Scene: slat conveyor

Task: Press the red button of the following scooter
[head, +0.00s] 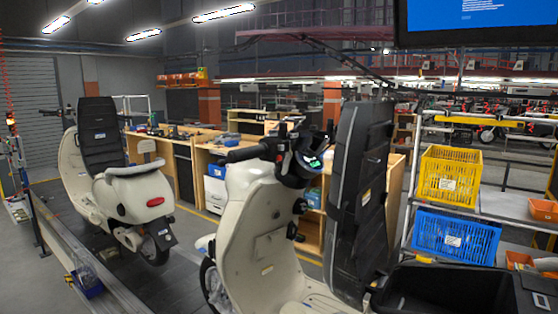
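Two cream scooters stand on a slat conveyor (85,250). The nearer scooter (250,235) is in the middle of the head view, with black handlebars (245,154), a small lit display (314,164) and a tall black padded seat or backrest (358,190). The other scooter (130,200) stands farther back at the left and shows a red tail light (155,201) at its rear and a black upright pad (98,135). My gripper is not in view.
A yellow crate (449,176) and a blue crate (456,235) sit on a rack at the right. Wooden workbenches (172,150) stand behind the scooters. A monitor (480,20) hangs at the top right.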

